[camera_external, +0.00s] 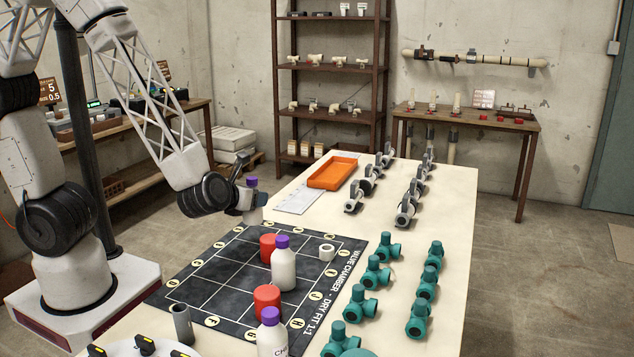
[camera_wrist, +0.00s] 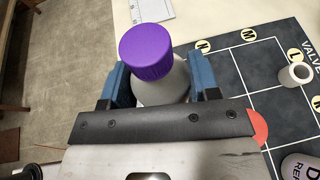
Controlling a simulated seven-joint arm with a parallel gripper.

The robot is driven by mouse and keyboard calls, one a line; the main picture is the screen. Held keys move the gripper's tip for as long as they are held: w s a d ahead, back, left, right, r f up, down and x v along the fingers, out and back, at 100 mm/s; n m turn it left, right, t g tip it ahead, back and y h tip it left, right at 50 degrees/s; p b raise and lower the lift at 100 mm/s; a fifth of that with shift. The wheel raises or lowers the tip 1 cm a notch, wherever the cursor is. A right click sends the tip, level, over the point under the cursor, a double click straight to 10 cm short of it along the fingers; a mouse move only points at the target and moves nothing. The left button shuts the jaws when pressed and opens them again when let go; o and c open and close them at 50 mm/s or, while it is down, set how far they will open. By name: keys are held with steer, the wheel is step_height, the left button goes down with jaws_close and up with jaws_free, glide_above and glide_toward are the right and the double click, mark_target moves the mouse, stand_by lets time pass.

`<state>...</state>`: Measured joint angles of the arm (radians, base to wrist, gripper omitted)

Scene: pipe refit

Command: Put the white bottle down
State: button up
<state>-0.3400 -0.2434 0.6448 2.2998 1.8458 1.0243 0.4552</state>
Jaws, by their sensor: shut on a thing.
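My gripper (camera_wrist: 152,88) is shut on a white bottle (camera_wrist: 163,92) with a purple cap (camera_wrist: 148,50). The blue fingers sit on either side of the bottle, below its cap. In the external view the held bottle (camera_external: 252,203) is upright near the table's left edge, by the far corner of the dark mat (camera_external: 205,262). Its lower part is partly hidden, and I cannot tell whether its base touches anything. Two other white bottles with purple caps stand nearer the camera, one on the mat (camera_external: 284,268) and one at the front (camera_external: 271,335).
Red cylinders (camera_external: 268,247) (camera_external: 267,300) and a white ring (camera_external: 327,252) are on the mat. A grey tube (camera_external: 182,325) stands at the front left. Several teal valves (camera_external: 376,272) and grey fittings (camera_external: 405,213) line the right. An orange tray (camera_external: 333,172) lies at the back.

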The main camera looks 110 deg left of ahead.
steer(key=s+d+m+t, duration=0.3)
steer(key=s+d, duration=1.1)
steer(key=d, duration=0.5)
steer(key=shift+s+t, duration=0.2)
steer(key=shift+t, duration=0.1)
steer(key=shift+w, duration=0.3)
glide_above(230, 265)
steer(key=s, duration=0.1)
steer(key=shift+d+f, duration=0.15)
steer(key=shift+f, duration=0.6)
stand_by(0.4)
steer(key=shift+w+f, duration=0.25)
steer(key=shift+f, duration=0.65)
steer(key=shift+w+f, duration=0.2)
steer(key=shift+f, duration=0.7)
